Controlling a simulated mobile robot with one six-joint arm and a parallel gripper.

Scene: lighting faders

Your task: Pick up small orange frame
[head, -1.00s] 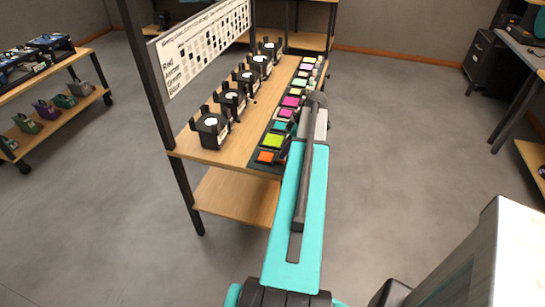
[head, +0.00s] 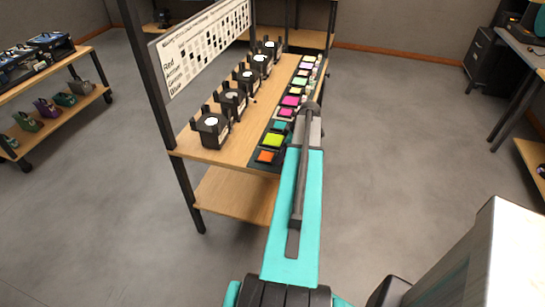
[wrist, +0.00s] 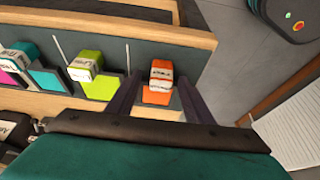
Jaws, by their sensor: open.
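The small orange frame (wrist: 161,72) shows in the wrist view as a small orange block with a white label band. It sits at the end of a row of coloured pieces, by a flat orange patch (wrist: 157,97). In the head view the orange piece (head: 266,156) is at the near end of the dark strip on the shelf. My gripper (wrist: 160,88) is open in the wrist view, with one dark finger on each side of the orange frame. Whether either finger touches it cannot be told. In the head view my arm hides the gripper.
A lime piece (wrist: 88,66) stands left of the orange frame, with teal and magenta pieces beyond. A wooden ledge (wrist: 110,20) runs behind the row. Several black lamp units (head: 210,129) stand along the shelf's left side. A dark post rises at the shelf's left corner.

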